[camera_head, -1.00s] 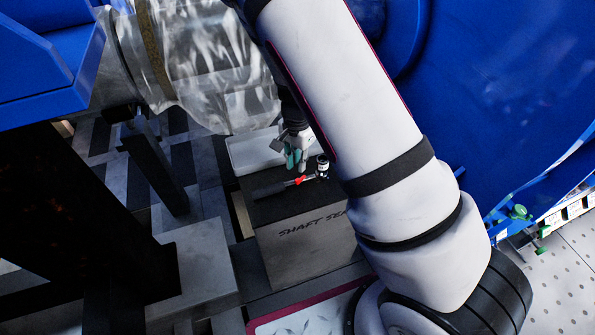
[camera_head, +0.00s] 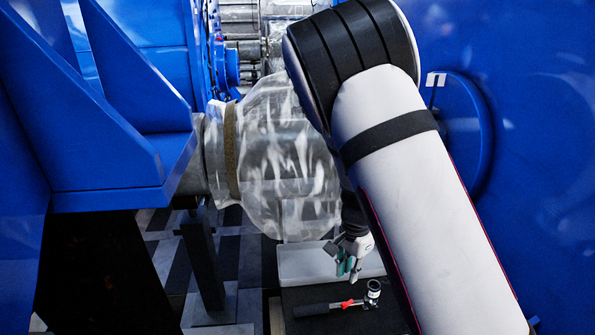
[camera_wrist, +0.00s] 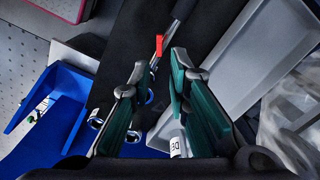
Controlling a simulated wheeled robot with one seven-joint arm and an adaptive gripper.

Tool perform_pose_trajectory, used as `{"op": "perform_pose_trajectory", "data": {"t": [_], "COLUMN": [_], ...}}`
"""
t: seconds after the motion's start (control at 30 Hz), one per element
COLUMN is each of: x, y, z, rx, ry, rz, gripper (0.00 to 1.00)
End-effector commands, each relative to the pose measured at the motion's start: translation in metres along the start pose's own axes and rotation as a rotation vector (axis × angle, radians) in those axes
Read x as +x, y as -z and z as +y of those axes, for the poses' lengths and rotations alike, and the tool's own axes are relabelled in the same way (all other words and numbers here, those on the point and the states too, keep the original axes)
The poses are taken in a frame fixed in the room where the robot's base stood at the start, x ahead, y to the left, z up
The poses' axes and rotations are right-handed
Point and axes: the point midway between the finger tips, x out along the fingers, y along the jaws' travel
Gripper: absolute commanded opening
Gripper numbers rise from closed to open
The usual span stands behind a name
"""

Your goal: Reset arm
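My gripper (camera_head: 347,264) hangs above the dark-topped box, between the white tray and a tool with a black handle and a red part (camera_head: 345,304). In the wrist view my gripper (camera_wrist: 160,68) has its two green-padded fingers apart, with nothing visible between them. The tool's red part (camera_wrist: 158,45) shows beyond the fingertips. A small black-and-white cylinder (camera_head: 373,291) stands at the tool's right end. In the wrist view a white label (camera_wrist: 176,147) shows low between the fingers, partly hidden. My arm's upper links cover the right middle of the head view.
A pale tray (camera_head: 300,262) lies behind the tool. A shaft wrapped in clear plastic (camera_head: 290,170) is left of my arm, close above the gripper. Large blue housings stand at left (camera_head: 110,170) and right (camera_head: 545,150). Dark supports stand below left.

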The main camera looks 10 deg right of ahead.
Motion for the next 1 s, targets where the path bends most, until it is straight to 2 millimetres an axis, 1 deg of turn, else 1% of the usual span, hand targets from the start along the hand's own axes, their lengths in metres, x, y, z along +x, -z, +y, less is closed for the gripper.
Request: {"op": "perform_pose_trajectory", "data": {"t": [0.07,0.17,0.33,0.47,0.5,0.6,0.7,0.77,0.9,1.0], "x": [-0.011,-0.035,-0.091,-0.133,-0.145,-0.173,-0.199,-0.213,-0.24,-0.255], "y": [-0.004,-0.014,-0.036,-0.053,-0.058,-0.069,-0.08,-0.086,-0.099,-0.107], "z": [0.0,0.003,0.017,0.034,0.04,0.057,0.077,0.089,0.121,0.145], "rx": [-0.015,-0.062,-0.192,-0.307,-0.344,-0.437,-0.531,-0.588,-0.716,-0.803], "ry": [0.017,0.051,0.132,0.19,0.207,0.245,0.275,0.29,0.31,0.309], "rz": [-0.014,-0.047,-0.097,-0.11,-0.11,-0.096,-0.068,-0.044,0.029,0.095], "gripper": [0.17,0.17,0.17,0.17,0.17,0.17,0.17,0.17,0.17,0.17]}}
